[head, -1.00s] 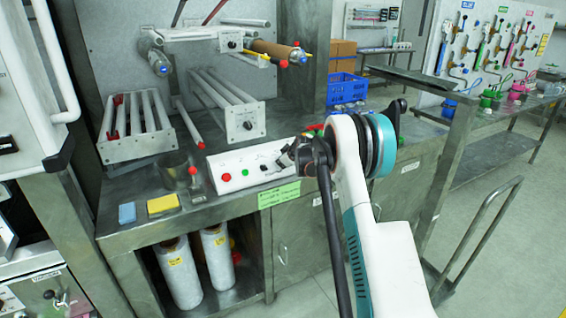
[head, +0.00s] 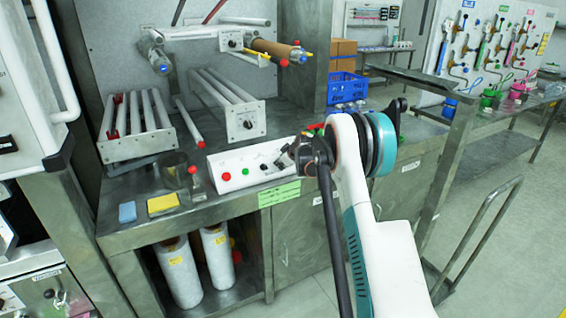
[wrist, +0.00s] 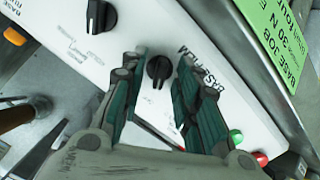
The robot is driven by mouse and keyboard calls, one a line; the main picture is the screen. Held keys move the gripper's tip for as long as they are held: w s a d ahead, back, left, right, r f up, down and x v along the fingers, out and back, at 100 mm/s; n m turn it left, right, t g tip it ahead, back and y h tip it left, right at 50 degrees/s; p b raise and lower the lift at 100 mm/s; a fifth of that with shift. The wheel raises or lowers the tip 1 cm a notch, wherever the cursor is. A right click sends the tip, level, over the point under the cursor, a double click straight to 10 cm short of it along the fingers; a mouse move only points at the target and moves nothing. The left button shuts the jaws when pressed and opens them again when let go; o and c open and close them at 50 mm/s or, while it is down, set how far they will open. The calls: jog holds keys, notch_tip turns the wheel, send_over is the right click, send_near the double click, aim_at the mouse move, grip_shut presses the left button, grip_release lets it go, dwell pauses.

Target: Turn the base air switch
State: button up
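The white control box (head: 235,178) sits on the bench, with black knobs on its face. In the wrist view one black knob (wrist: 159,70) lies between the fingers of my gripper (wrist: 160,75). The fingers are open on either side of it, with gaps showing; touching is not visible. A second black knob (wrist: 98,16) is at the upper left, outside the fingers.
A red button (head: 226,176) and a green button (head: 245,172) are on the box's left part. A green label (head: 279,194) is on the bench front. A yellow sponge (head: 163,205) and a blue one (head: 127,212) lie at left. A roller rack (head: 228,105) stands behind the box.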

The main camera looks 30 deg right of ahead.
jog(key=v, duration=1.2)
dwell(0.3)
jog(key=s+a+r+g+y+p, duration=0.1)
jog(key=s+a+r, duration=0.5)
jog(key=s+a, duration=0.35)
jog(key=s+a+r+p, duration=0.1)
jog(key=s+a+r, duration=0.6)
jog(key=s, duration=0.4)
jog(key=s+a+f+m, duration=0.1)
jog(key=s+a+m, duration=0.1)
jog(key=s, duration=0.7)
jog(key=s+a+f+m+g+b, duration=0.1)
jog(key=s+a, duration=0.3)
jog(key=s, duration=0.5)
jog(key=s+a+f+m+g+b, duration=0.1)
jog(key=s+a+f+m, duration=0.2)
jog(key=s, duration=0.6)
jog(key=shift+s+a+h, duration=0.15)
jog(key=shift+s+h, duration=0.15)
jog(key=shift+s, duration=0.05)
